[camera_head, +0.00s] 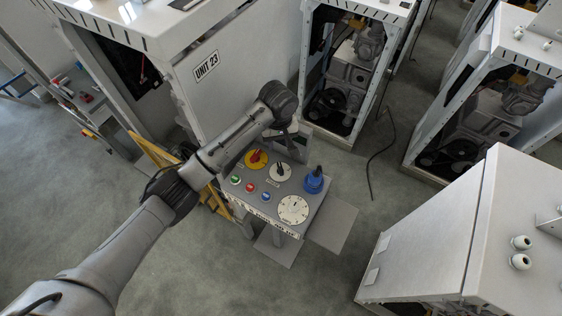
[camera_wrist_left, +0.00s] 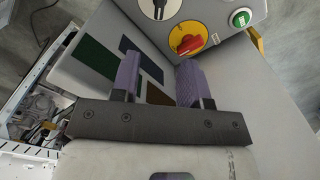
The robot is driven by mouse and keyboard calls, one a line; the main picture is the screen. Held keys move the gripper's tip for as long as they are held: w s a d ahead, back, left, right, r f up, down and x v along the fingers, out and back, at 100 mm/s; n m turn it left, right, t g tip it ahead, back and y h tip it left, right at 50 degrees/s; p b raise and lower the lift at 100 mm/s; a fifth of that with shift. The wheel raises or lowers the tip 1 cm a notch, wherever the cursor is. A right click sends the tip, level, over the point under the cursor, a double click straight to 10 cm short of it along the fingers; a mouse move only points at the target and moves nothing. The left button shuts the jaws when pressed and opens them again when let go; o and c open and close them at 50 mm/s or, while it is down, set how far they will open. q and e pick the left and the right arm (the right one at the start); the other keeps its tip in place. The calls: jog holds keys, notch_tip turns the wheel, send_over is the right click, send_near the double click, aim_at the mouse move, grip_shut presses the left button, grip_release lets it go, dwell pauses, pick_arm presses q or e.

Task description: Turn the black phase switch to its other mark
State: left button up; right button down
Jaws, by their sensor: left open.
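The black phase switch (camera_head: 280,171) is a black knob on a round white plate, on the sloped top of the grey control console (camera_head: 272,209). In the left wrist view the black phase switch (camera_wrist_left: 159,8) is cut by the top edge. My left gripper (camera_head: 288,128) is at the console's far side, behind the switch. In the left wrist view its two purple fingers (camera_wrist_left: 162,80) stand apart with nothing between them. They are in front of a grey panel with dark rectangles; I cannot tell whether they touch it. My right gripper is not in view.
A red knob on a yellow plate (camera_head: 257,158) sits left of the switch. Green (camera_head: 236,180), red (camera_head: 250,187) and blue (camera_head: 265,198) buttons, a white dial (camera_head: 293,209) and a blue plug-like part (camera_head: 315,180) share the console. White cabinets (camera_head: 216,85) stand around; a cable (camera_head: 370,165) lies on the floor.

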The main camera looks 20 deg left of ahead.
aim_at(279, 165)
pick_arm(q)
jog(key=shift+n, duration=0.4)
notch_tip(279, 165, down, 14)
jog(key=shift+r, duration=0.1)
dwell(0.4)
grip_shut()
